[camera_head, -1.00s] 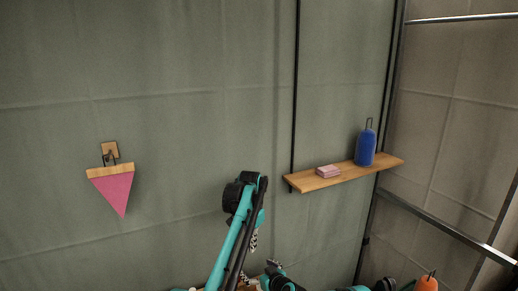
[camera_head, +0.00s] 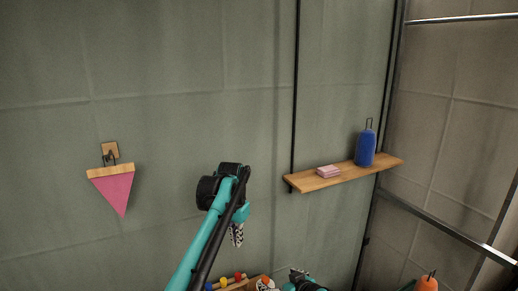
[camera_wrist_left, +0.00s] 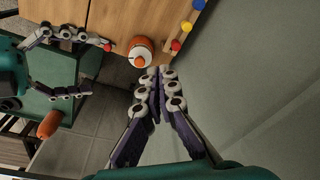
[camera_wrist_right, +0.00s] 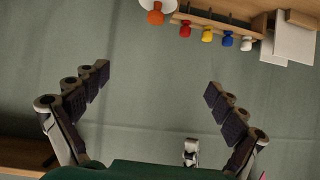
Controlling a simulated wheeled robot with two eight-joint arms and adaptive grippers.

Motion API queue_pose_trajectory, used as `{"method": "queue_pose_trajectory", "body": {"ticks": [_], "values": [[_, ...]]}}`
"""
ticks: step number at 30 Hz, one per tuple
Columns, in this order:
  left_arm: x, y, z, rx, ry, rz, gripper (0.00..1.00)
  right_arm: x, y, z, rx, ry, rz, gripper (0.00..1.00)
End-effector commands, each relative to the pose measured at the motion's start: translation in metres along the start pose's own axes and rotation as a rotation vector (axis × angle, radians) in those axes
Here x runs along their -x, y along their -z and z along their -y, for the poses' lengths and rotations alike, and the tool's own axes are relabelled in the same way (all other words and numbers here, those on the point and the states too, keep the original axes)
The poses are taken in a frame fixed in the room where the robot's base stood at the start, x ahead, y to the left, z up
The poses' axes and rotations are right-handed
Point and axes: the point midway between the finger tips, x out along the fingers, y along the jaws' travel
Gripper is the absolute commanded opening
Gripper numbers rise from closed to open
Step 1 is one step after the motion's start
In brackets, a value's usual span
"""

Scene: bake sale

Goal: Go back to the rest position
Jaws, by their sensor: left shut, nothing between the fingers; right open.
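My left gripper (camera_head: 236,235) hangs below the bent teal and black arm, in front of the green wall. In the left wrist view its fingers (camera_wrist_left: 159,74) are shut with nothing between them. My right gripper (camera_head: 299,275) shows only in part at the bottom edge of the head view. In the right wrist view its fingers (camera_wrist_right: 158,78) are spread wide and empty. The left wrist view also shows it open at the left, near the wooden table. No rest position is marked in view.
A pink pennant (camera_head: 113,192) hangs on a wall hook at left. A wooden shelf (camera_head: 340,177) at right bears a pink block (camera_head: 328,171) and a blue bottle-like thing (camera_head: 366,148). A wooden table (camera_wrist_left: 112,15) bears an orange-and-white round thing (camera_wrist_left: 139,52) and coloured knobs (camera_wrist_right: 207,34).

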Motion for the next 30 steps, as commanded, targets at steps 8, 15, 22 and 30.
{"method": "queue_pose_trajectory", "body": {"ticks": [8,15,22,30], "values": [[0.045,-0.100,0.000,0.142,0.048,-0.141,0.00,0.091,-0.007,0.012,-0.080,-0.072,0.143,0.96],[0.043,-0.199,-0.015,0.260,0.085,-0.266,0.00,0.168,-0.038,0.021,-0.157,-0.167,0.256,0.96],[0.007,-0.291,-0.037,0.369,0.115,-0.385,0.00,0.235,-0.082,0.026,-0.233,-0.283,0.347,0.96],[-0.035,-0.347,-0.052,0.440,0.134,-0.468,0.00,0.276,-0.117,0.026,-0.287,-0.377,0.398,0.96]]}}
